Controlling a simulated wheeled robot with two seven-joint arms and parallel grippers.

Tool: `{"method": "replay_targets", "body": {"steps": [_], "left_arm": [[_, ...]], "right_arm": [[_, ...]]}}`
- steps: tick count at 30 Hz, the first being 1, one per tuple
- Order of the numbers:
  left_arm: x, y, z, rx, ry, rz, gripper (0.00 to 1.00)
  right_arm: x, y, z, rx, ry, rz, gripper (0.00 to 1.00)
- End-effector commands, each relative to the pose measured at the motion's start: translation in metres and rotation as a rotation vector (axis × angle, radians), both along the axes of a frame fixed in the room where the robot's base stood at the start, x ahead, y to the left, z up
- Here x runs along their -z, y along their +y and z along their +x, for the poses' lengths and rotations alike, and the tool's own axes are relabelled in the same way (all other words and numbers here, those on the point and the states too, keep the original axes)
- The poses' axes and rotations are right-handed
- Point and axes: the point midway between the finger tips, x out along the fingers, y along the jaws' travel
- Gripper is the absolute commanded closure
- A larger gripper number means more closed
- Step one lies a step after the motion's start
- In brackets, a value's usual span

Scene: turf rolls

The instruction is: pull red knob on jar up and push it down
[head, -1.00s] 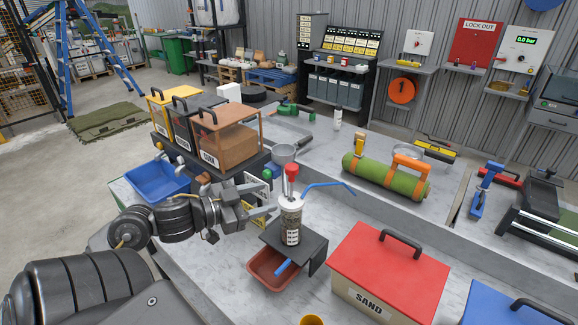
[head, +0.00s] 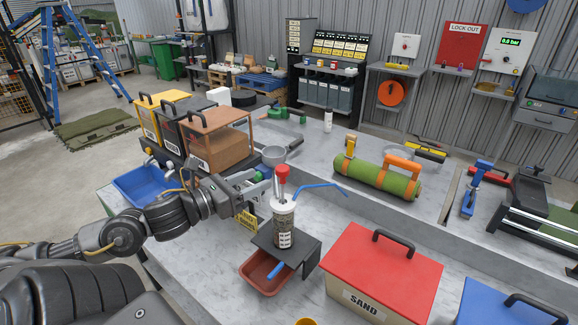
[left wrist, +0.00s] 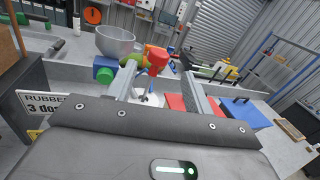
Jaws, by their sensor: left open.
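The jar (head: 284,225) is a clear cylinder with a white lid and dark contents, upright on a small dark stand (head: 302,250). Its red knob (head: 282,171) sits on a rod above the lid, and a blue spout tube (head: 320,186) runs off to the right. My left gripper (head: 266,181) is open just left of the knob, at about its height. In the left wrist view the red knob (left wrist: 158,58) shows between the two spread fingers, ahead of them, with no visible grip on it. My right gripper is not in view.
A red tray (head: 262,275) sits below the stand. A red-lidded sand box (head: 380,275) is close on the right. Lidded bins (head: 215,145) and a blue tub (head: 150,182) stand left, and a metal pot (head: 274,155) behind. A green roll (head: 375,175) lies back right.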

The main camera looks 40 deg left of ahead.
Motion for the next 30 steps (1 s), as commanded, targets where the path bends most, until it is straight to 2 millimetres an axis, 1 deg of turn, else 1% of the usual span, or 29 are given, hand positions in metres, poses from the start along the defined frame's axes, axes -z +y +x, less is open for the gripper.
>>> {"method": "replay_targets", "body": {"steps": [1, 4, 9, 13, 25, 30], "left_arm": [[0.0, 0.0, 0.0, -0.001, -0.011, 0.045, 0.48], [0.0, 0.0, 0.0, -0.001, -0.024, 0.099, 0.48], [0.0, 0.0, 0.001, 0.0, -0.027, 0.112, 0.48], [-0.001, -0.002, 0.008, 0.001, -0.029, 0.109, 0.48], [-0.004, -0.013, 0.055, 0.001, -0.03, 0.11, 0.48], [-0.004, -0.017, 0.074, -0.002, -0.029, 0.108, 0.48]], "right_arm": [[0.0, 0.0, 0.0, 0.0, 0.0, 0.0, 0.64], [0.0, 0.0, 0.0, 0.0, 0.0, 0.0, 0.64], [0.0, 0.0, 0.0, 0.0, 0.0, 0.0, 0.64], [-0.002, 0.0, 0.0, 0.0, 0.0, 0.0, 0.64], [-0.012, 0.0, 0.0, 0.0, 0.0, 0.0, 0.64], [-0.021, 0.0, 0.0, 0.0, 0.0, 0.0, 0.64]]}}
